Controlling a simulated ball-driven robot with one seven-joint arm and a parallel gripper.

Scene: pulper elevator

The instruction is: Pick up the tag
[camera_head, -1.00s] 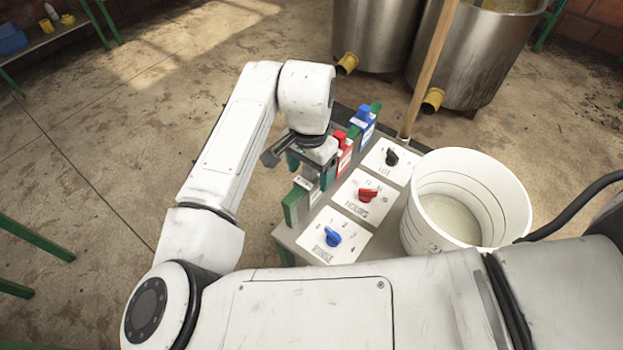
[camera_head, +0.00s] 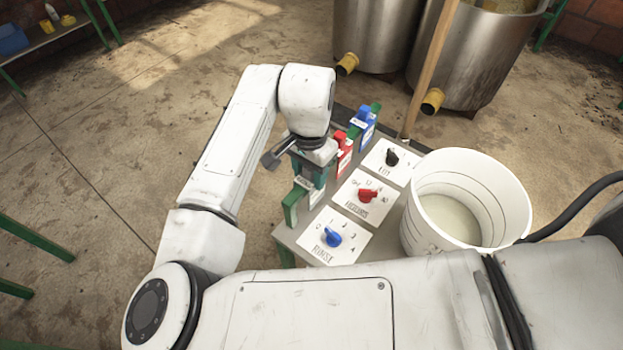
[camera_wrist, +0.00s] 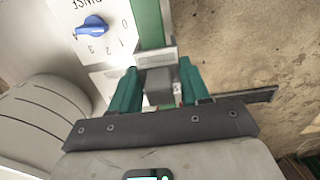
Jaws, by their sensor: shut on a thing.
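My gripper (camera_head: 312,170) points down over the left edge of the grey panel stand, between the green holder and the red one. In the wrist view its two green fingers (camera_wrist: 158,88) are shut on a small grey and white piece, which I take to be the tag (camera_wrist: 157,58). The piece lies against the end of a green upright strip (camera_wrist: 147,22). In the head view the fingers and wrist hide most of it. I cannot tell whether it is lifted clear of its holder.
The stand carries a blue knob (camera_head: 333,237), a red knob (camera_head: 368,195) and a black knob (camera_head: 391,158) on white plates. A red tag holder (camera_head: 344,157) and a blue one (camera_head: 363,128) stand close behind my gripper. A white bucket (camera_head: 512,205) stands right. Open floor lies left.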

